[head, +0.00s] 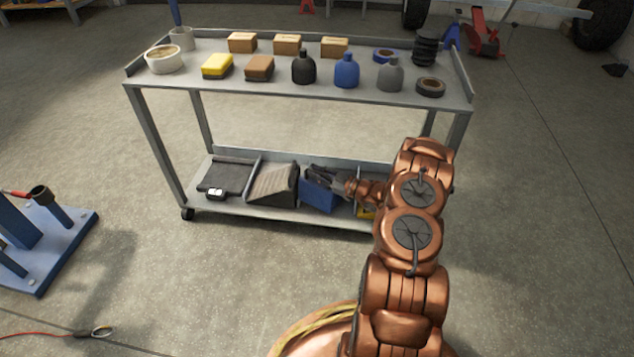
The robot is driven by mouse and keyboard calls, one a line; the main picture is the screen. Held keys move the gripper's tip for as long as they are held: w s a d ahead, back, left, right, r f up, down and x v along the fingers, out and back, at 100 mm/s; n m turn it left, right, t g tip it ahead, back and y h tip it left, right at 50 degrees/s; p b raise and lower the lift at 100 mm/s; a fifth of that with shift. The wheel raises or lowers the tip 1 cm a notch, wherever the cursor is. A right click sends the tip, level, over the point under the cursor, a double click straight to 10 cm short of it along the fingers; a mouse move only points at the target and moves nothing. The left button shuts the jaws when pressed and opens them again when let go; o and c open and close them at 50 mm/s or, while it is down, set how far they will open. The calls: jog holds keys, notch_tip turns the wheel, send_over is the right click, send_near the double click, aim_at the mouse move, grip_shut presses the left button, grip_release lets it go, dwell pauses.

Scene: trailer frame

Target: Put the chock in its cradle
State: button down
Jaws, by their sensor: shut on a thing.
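My gripper (318,174) reaches into the lower shelf of the grey cart (300,94). Its fingers are shut on the upper part of a blue block-like piece (317,198), which looks like a chock and stands on or just above the lower shelf. The fingers and wrist hide its top and right side. A grey-brown ribbed wedge (273,183), also chock-shaped, sits just left of it. I cannot make out a cradle for certain.
A dark flat piece (226,177) and a small black-and-white item (216,194) lie left on the lower shelf. A yellow item (366,212) shows partly behind my arm. Bottles, boxes and tape rolls fill the top shelf. A blue stand (45,240) is at left.

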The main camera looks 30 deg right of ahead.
aim_at(316, 182)
notch_tip(316, 182, down, 3)
jog(key=shift+a+f+b, duration=0.1)
jog(key=shift+f+b, duration=0.05)
jog(key=shift+b, duration=0.55)
jog(key=shift+a+f, duration=0.25)
jog(key=c, duration=1.1)
grip_release()
jog(key=shift+d+r, duration=0.15)
jog(key=shift+d, duration=0.05)
jog(key=shift+d+r, duration=0.1)
jog(key=shift+s+d+r+p, duration=0.1)
jog(key=shift+s+d+p, duration=0.15)
jog(key=shift+s+p, duration=0.2)
jog(key=shift+p+v, duration=2.2)
jog(key=shift+v, duration=3.3)
